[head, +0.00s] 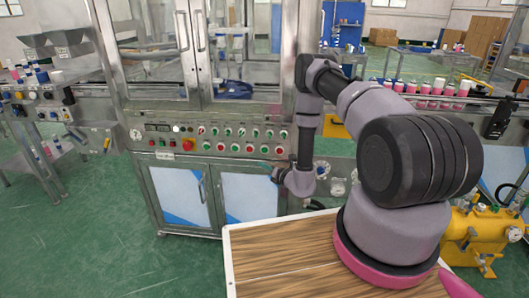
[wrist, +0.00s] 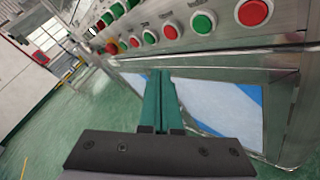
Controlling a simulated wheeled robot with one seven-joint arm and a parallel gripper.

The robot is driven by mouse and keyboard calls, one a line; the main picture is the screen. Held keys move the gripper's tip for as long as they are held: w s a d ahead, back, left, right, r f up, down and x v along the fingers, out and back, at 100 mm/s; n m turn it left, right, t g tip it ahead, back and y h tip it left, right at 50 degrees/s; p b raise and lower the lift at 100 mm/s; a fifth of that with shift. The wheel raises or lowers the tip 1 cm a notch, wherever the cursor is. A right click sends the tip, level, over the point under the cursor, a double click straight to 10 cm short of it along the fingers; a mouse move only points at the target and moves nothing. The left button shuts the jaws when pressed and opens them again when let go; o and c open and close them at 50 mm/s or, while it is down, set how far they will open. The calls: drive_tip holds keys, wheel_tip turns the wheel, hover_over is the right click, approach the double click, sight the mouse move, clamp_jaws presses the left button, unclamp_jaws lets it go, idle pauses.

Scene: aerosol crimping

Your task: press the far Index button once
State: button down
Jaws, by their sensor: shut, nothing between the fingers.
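The control panel (head: 225,139) on the front of the machine carries a row of round green and red buttons, with a row of smaller controls above it. The labels are too small to read, so I cannot tell which button is the far Index one. My gripper (head: 263,164) is just below the right part of the button row. In the wrist view my gripper (wrist: 160,73) has its teal fingers together and empty, below the panel edge. A red button (wrist: 253,12) and a green button (wrist: 203,22) are above and right of the fingertips, apart from them.
A larger red knob (head: 188,144) sits left on the panel. Below are cabinet doors (head: 181,194) with blue and white sheets. A wooden tabletop (head: 275,255) is beneath my arm. A conveyor with pink-and-white cans (head: 424,92) stands at right.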

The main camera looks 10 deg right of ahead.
sight(266, 153)
drive_tip(key=shift+w+d, duration=0.4)
drive_tip(key=shift+w, duration=0.95)
drive_tip(key=shift+w+d, duration=0.45)
drive_tip(key=shift+w, duration=0.85)
drive_tip(key=shift+w+d, duration=0.4)
drive_tip(key=shift+w, duration=0.95)
drive_tip(key=shift+w+d, duration=0.1)
drive_tip(key=shift+w, duration=0.05)
drive_tip(key=shift+w+d, duration=0.1)
drive_tip(key=shift+w, duration=0.15)
drive_tip(key=shift+w, duration=0.4)
drive_tip(key=shift+s, duration=0.8)
drive_tip(key=shift+s+a, duration=0.1)
drive_tip(key=shift+a, duration=0.1)
drive_tip(key=s, duration=0.1)
drive_tip(key=s+a, duration=0.1)
drive_tip(key=s, duration=0.2)
drive_tip(key=shift+s+a, duration=0.25)
